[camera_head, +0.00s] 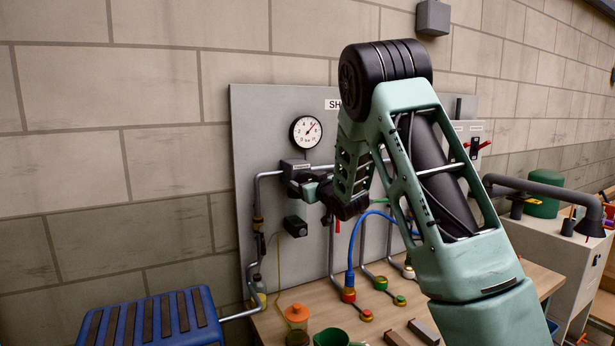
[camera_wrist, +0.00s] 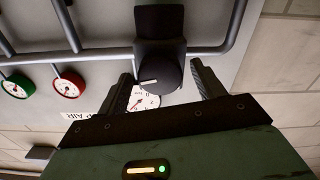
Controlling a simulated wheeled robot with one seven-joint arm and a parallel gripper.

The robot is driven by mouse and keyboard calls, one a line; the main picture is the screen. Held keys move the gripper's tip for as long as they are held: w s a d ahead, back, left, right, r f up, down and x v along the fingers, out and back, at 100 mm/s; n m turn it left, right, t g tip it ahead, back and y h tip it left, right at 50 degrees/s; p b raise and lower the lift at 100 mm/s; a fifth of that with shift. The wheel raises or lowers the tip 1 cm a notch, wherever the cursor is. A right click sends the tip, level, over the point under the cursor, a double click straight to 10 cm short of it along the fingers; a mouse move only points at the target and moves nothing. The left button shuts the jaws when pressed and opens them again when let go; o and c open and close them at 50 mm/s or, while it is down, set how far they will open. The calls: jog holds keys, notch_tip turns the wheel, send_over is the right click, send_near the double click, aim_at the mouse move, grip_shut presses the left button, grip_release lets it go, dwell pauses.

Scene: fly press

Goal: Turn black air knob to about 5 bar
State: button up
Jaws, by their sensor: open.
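In the wrist view the black air knob (camera_wrist: 160,68) is round, with a short white mark on its face. It sits on a dark regulator body (camera_wrist: 160,20) on the grey panel. My gripper (camera_wrist: 164,75) is open, one finger on each side of the knob, with a visible gap on both sides. A white round gauge (camera_wrist: 143,98) shows partly between the fingers. In the head view the same gauge (camera_head: 305,131) is on the panel, its red needle pointing to the upper right. The regulator (camera_head: 294,167) is below it. My arm hides much of the area around the knob.
Grey pipes (camera_head: 258,215) run along the panel (camera_head: 250,110). A blue hose (camera_head: 352,245) and coloured fittings stand on the wooden bench (camera_head: 320,295) below. Red (camera_wrist: 68,85) and green (camera_wrist: 17,86) gauges show left in the wrist view. A blue slatted seat (camera_head: 150,322) is at lower left.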

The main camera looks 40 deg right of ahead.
jog(key=shift+w, duration=0.3)
jog(key=c, duration=1)
jog(key=shift+f+n+b, duration=0.2)
jog(key=shift+n+b, duration=0.1)
jog(key=shift+b, duration=0.4)
jog(key=n+b, duration=0.8)
jog(key=b, duration=0.5)
jog(key=shift+r, duration=0.15)
